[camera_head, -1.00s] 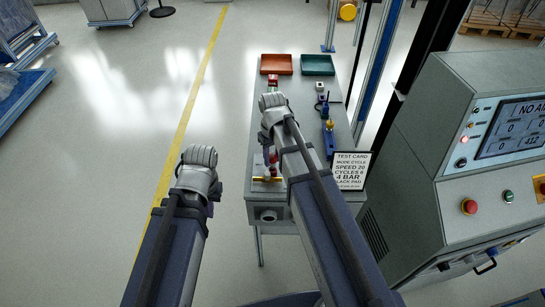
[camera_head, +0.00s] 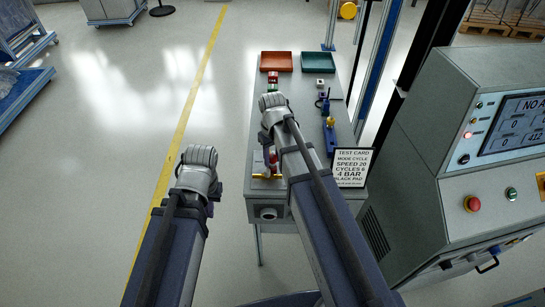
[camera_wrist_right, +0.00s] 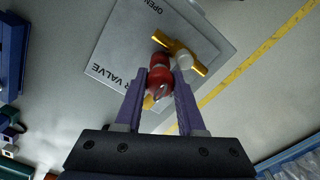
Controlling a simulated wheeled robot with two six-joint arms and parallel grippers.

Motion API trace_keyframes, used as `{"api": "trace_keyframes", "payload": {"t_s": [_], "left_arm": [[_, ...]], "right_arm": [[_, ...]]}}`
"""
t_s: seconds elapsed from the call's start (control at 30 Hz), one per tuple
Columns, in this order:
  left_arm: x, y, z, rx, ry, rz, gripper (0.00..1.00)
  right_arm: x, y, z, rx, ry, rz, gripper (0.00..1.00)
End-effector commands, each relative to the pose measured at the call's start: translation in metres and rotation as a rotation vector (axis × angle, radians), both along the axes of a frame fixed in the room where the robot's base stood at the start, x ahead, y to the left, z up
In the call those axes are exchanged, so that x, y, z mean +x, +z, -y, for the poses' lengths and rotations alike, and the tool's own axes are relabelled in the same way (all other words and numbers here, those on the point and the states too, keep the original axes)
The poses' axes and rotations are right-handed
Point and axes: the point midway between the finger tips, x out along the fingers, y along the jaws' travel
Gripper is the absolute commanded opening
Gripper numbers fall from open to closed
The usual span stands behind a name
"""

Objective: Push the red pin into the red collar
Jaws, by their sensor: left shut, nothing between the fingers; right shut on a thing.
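My right gripper (camera_wrist_right: 160,88) is shut on a red rounded piece, the red pin (camera_wrist_right: 160,82), with a metallic bit showing on it. Another red part (camera_wrist_right: 159,60) shows just beyond it; I cannot tell whether this is the red collar or more of the pin. Both are beside the yellow valve handle (camera_wrist_right: 190,58) on a grey plate (camera_wrist_right: 125,40). In the head view, red (camera_head: 272,158) shows beside my right arm, above the yellow handle (camera_head: 266,177); my right arm hides the fingers. My left gripper (camera_head: 199,158) is shut and empty, left of the table.
An orange-red tray (camera_head: 276,62) and a green tray (camera_head: 311,62) stand at the table's far end. A blue fixture (camera_head: 329,133) and a test card (camera_head: 351,168) are right of my right arm. A grey control cabinet (camera_head: 440,130) stands on the right.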

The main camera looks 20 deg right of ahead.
Motion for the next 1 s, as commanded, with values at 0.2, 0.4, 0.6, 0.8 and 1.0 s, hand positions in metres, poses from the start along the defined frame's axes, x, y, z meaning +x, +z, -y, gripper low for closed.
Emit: {"api": "trace_keyframes", "payload": {"t_s": [0.2,0.4,0.6,0.8,1.0], "left_arm": [[0.000,-0.002,0.000,0.000,0.000,0.000,0.00],[0.000,-0.001,0.000,0.000,0.000,0.000,0.00],[0.000,-0.001,0.000,0.000,0.000,0.000,0.00],[0.000,0.005,0.000,0.000,0.000,0.000,0.00],[0.000,0.024,0.000,0.000,0.000,0.000,0.00]], "right_arm": [[0.000,-0.002,0.000,0.000,0.000,0.000,0.54],[0.000,-0.002,0.000,0.000,0.000,0.000,0.73],[0.000,-0.001,0.000,0.000,0.000,0.000,0.73],[0.000,0.005,0.000,0.000,0.000,0.000,0.73],[0.000,0.024,0.000,0.000,0.000,0.000,0.73]]}}
